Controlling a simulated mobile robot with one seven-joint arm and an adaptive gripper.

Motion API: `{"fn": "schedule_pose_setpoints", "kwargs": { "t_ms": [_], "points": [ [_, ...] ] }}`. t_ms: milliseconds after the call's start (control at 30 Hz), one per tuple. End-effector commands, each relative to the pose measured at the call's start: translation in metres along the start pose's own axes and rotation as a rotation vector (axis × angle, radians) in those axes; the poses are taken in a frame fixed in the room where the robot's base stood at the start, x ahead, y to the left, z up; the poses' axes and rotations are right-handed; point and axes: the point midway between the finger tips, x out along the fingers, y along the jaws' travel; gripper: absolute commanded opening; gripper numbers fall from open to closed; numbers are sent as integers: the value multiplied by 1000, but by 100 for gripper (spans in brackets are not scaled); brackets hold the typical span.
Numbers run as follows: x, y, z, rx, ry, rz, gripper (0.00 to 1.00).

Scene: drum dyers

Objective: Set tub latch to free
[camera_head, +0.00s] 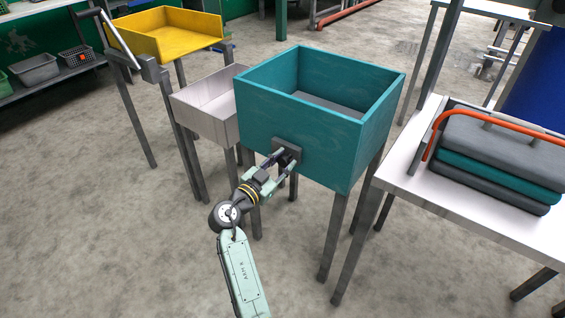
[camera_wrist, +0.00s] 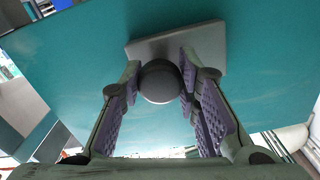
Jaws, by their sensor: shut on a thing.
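The tub latch shows in the wrist view as a dark round knob (camera_wrist: 160,82) on a grey plate (camera_wrist: 208,44), fixed to the wall of a teal tub (camera_wrist: 85,60). In the head view the teal tub (camera_head: 300,135) stands on grey legs, with the latch plate (camera_head: 288,147) on its near face. My gripper (camera_head: 284,161) is at that plate. In the wrist view my gripper (camera_wrist: 160,85) has its purple-padded fingers on either side of the knob, shut on it. In the head view the knob is mostly hidden by the fingers.
A pale bin (camera_head: 205,112) stands left of the tub, and a yellow tray (camera_head: 165,35) on legs is behind it. A white table (camera_head: 490,215) at the right holds a stack of grey and teal pads (camera_head: 490,165) under an orange bar (camera_head: 500,122). Open floor (camera_head: 90,220) lies at the left.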

Motion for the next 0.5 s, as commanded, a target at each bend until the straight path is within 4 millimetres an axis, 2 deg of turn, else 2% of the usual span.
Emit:
{"fn": "schedule_pose_setpoints", "kwargs": {
  "t_ms": [267,500],
  "points": [
    [0,0,0,0,0,0,0],
    [0,0,0,0,0,0,0]
  ]
}}
